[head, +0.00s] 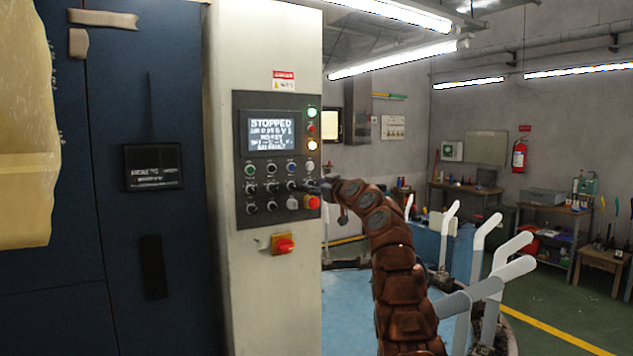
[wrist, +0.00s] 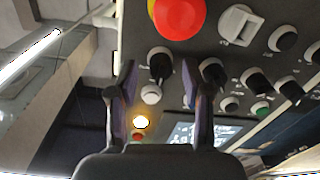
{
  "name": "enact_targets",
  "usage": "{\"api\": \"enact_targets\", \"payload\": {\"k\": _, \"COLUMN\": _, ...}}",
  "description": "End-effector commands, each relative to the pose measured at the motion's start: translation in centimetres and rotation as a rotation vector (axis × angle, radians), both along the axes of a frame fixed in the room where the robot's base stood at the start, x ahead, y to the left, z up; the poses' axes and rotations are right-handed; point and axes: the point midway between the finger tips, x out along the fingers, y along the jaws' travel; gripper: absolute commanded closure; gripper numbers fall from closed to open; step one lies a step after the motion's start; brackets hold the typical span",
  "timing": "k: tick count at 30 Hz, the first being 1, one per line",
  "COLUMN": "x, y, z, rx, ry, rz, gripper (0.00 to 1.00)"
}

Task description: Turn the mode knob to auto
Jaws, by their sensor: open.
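The control panel (head: 241,132) is on a pale column, with a screen (head: 271,134) reading STOPPED. Rows of black knobs sit below it. Their labels are too small to read, so I cannot tell which is the mode knob. Another black knob (wrist: 212,70) is just right of the right finger.
A red emergency button (head: 313,202) sits just below my gripper, large in the wrist view (wrist: 178,15). A white switch (wrist: 240,22) is beside it. A red-and-yellow switch (head: 284,244) is lower on the column. White-handled levers (head: 487,232) stand at right.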

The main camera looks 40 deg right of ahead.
Motion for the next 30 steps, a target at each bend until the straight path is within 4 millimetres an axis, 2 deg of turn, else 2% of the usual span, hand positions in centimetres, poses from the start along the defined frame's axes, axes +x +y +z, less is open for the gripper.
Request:
{"api": "enact_targets", "payload": {"k": 11, "x": 0.19, "y": 0.00, "z": -0.13, "rx": 0.001, "ry": 0.001, "rz": 0.001, "gripper": 0.51}}
{"api": "enact_targets", "payload": {"k": 25, "x": 0.18, "y": -0.03, "z": -0.13, "rx": 0.002, "ry": 0.001, "rz": 0.001, "gripper": 1.00}}
{"api": "enact_targets", "payload": {"k": 30, "x": 0.18, "y": -0.03, "z": -0.13, "rx": 0.002, "ry": 0.001, "rz": 0.000, "gripper": 1.00}}
